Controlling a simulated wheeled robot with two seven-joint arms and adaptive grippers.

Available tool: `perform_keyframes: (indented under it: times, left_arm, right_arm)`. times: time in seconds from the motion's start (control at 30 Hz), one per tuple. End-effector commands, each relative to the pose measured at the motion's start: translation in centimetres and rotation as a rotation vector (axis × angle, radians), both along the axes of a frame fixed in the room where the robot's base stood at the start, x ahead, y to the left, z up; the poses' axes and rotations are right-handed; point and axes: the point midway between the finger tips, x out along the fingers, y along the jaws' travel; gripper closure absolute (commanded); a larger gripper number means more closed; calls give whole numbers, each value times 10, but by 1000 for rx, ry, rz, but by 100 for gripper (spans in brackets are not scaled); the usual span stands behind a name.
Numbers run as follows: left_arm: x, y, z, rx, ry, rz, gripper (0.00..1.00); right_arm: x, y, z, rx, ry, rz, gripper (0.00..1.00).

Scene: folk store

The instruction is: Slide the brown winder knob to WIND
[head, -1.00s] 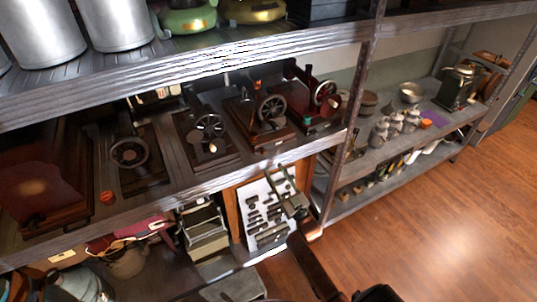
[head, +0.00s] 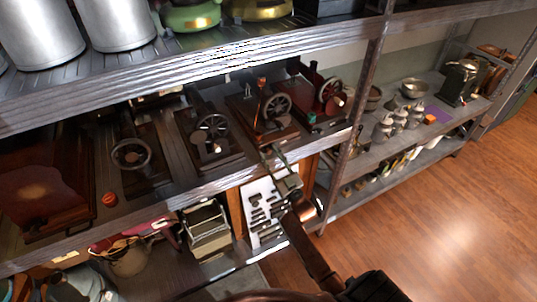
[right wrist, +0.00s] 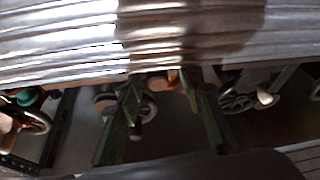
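Several old hand-crank sewing machines stand on the middle shelf. The one nearest my right gripper is a dark machine (head: 268,125) on a wooden base, with a spoked handwheel (head: 276,107). A small orange-brown piece (head: 262,82) on its top may be the winder knob; no WIND lettering is readable. My right gripper (head: 274,154) is at the shelf's front edge, below and in front of this machine, apart from it. In the right wrist view its two green fingers (right wrist: 168,112) are spread and empty, with a handwheel and an orange-brown bit (right wrist: 172,76) beyond them. My left gripper is out of view.
The metal shelf edge (head: 190,190) runs close under my right gripper. The upper shelf (head: 200,62) overhangs the machines. A red machine (head: 324,90) stands to the right, another dark machine (head: 208,140) to the left. A shelf post (head: 360,100) rises at right; open wood floor lies beyond.

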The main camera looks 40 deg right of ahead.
Motion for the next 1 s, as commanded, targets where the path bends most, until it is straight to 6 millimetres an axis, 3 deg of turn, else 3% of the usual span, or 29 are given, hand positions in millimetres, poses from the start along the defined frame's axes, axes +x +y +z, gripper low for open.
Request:
perform_keyframes:
  times: [0.17, 0.5, 1.0]
  left_arm:
    - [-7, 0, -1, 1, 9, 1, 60]
    - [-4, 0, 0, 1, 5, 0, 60]
    - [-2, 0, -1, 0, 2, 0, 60]
  right_arm:
    - [-2, -2, 0, 0, 0, -3, 76]
    - [-1, -1, 0, 0, 0, -1, 99]
    - [2, 2, 0, -1, -2, 7, 100]
